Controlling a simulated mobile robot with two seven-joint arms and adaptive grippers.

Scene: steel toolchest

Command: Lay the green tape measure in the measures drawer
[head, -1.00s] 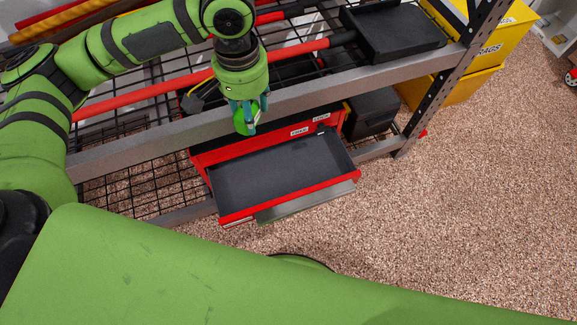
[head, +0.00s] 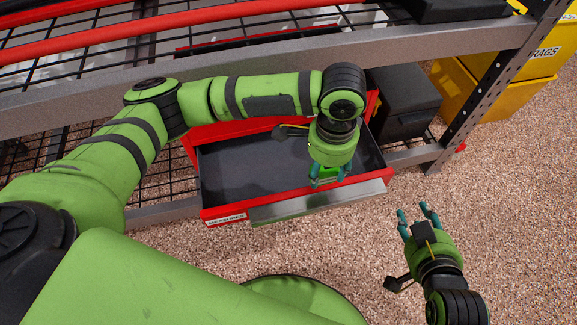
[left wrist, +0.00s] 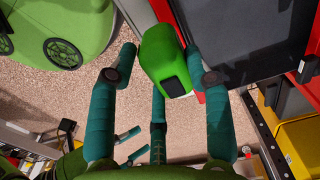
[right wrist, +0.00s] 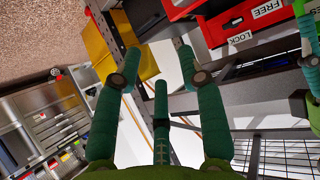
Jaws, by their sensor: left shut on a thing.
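The green tape measure (head: 327,172) is between the fingers of my left gripper (head: 328,180), near the front right of the open drawer. It shows large in the left wrist view (left wrist: 160,52), with a dark patch on its side. My left gripper is shut on it. The open drawer (head: 240,165) has a dark, empty-looking bed and a red front; my left arm hides part of it. The label on its front is too small to read. In the left wrist view the drawer bed (left wrist: 245,35) lies right of the tape measure. My right gripper (head: 418,215) is open and empty, right of the drawer.
A steel shelf beam (head: 230,75) runs above and behind the drawer. A black box (head: 405,100) stands right of the toolchest, and a yellow rags bin (head: 535,65) stands further right. A shelf upright (head: 480,100) stands between them. The speckled floor in front is clear.

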